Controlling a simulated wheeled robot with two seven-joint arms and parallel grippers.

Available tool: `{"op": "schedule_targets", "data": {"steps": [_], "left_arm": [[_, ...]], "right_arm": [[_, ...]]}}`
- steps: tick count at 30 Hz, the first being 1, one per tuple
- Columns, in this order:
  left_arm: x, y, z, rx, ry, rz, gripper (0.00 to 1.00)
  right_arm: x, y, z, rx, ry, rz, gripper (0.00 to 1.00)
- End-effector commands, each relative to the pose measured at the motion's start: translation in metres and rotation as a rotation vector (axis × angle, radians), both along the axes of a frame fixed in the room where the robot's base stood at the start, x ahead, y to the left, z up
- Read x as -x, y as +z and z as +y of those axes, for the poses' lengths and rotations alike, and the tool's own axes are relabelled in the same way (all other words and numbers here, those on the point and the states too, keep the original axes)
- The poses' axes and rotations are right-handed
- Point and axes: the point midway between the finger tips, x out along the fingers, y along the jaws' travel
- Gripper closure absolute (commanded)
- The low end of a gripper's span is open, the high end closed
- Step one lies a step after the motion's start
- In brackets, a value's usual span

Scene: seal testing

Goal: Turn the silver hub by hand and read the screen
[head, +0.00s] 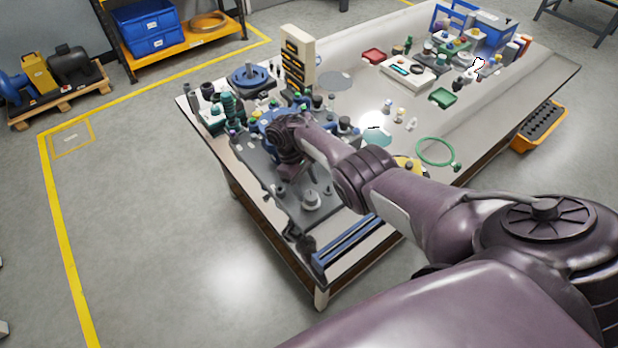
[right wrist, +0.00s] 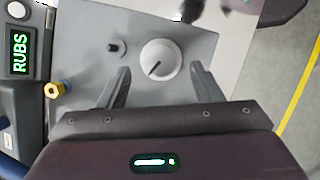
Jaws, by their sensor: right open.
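The silver hub (right wrist: 162,59) is a round, pale knob with a dark pointer line, on a grey plate in the right wrist view. In the head view it shows as a small silver cylinder (head: 311,200) near the table's front corner. My right gripper (right wrist: 161,68) is open, one finger on each side of the hub, with visible gaps and no clear contact. In the head view my right gripper (head: 291,168) is dark and small above the plate. My left gripper is not seen.
A small post (right wrist: 117,47) stands left of the hub, and a brass fitting (right wrist: 54,89) sits near the screen. Blue rails (head: 347,246) lie along the near edge. Several parts crowd the table (head: 480,135); a green ring (head: 435,152) lies to the right.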

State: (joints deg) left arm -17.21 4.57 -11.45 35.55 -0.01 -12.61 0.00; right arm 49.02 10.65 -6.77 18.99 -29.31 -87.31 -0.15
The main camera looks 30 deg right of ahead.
Motion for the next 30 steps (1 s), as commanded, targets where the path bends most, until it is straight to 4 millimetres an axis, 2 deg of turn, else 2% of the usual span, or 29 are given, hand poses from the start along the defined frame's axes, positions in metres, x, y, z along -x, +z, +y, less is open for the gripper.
{"op": "schedule_targets", "data": {"steps": [3,9,30], "left_arm": [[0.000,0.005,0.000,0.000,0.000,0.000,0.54],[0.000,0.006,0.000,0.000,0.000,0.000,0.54],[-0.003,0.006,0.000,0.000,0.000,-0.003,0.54]], "right_arm": [[-0.008,0.021,0.004,-0.001,0.000,-0.003,0.41],[-0.015,0.039,0.007,0.000,0.000,-0.001,0.41],[-0.015,0.041,0.007,0.000,0.000,0.001,0.41]]}}
